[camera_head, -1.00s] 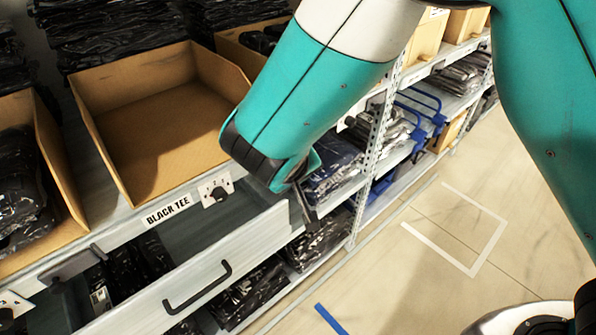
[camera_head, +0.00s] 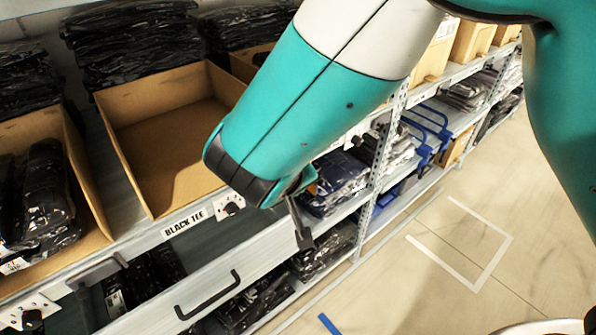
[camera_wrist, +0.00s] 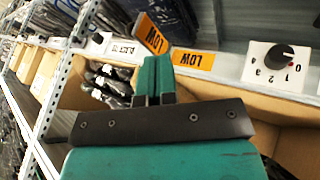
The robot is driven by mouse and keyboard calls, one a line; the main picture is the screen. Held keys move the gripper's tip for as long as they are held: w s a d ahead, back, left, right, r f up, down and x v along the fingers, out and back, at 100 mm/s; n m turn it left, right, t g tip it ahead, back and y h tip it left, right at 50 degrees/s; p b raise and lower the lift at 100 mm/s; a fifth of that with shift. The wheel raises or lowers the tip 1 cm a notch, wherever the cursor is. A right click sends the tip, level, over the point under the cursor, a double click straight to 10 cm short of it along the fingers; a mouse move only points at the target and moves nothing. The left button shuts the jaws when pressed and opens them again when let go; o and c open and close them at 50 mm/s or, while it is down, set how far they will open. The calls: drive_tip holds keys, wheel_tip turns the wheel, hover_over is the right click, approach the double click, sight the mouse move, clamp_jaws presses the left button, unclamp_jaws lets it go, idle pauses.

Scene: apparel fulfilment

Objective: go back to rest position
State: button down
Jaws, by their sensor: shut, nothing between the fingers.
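My teal arm reaches across the head view from the upper right. My gripper (camera_head: 300,222) is at its lower end, in front of the shelf and beside the open drawer (camera_head: 240,262). In the wrist view the fingers of my gripper (camera_wrist: 155,75) are together with nothing between them. The fingers are small and partly hidden in the head view. An empty cardboard bin (camera_head: 165,150) stands behind the "BLACK TEE" label (camera_head: 185,223).
A dial (camera_head: 229,205) sits on the shelf edge beside the label. Bins of black bagged garments (camera_head: 45,195) are at the left. A metal upright (camera_head: 383,150) stands right of my gripper. Open floor with a white taped outline (camera_head: 490,265) lies to the right.

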drive_tip(key=s+d+r+n+g+y, duration=0.1)
drive_tip(key=s+d+r+g+y, duration=0.2)
drive_tip(key=s+d+r, duration=0.3)
drive_tip(key=s+d+r+n+g+y+p, duration=0.1)
drive_tip(key=s+d+r+g+y, duration=0.2)
drive_tip(key=s+d+r, duration=0.4)
drive_tip(key=s+r+g, duration=0.1)
drive_tip(key=s+r, duration=0.3)
drive_tip(key=s, duration=0.2)
drive_tip(key=shift+s+d+y, duration=0.15)
drive_tip(key=shift+s+y, duration=0.05)
drive_tip(key=shift+y, duration=0.2)
idle(1.0)
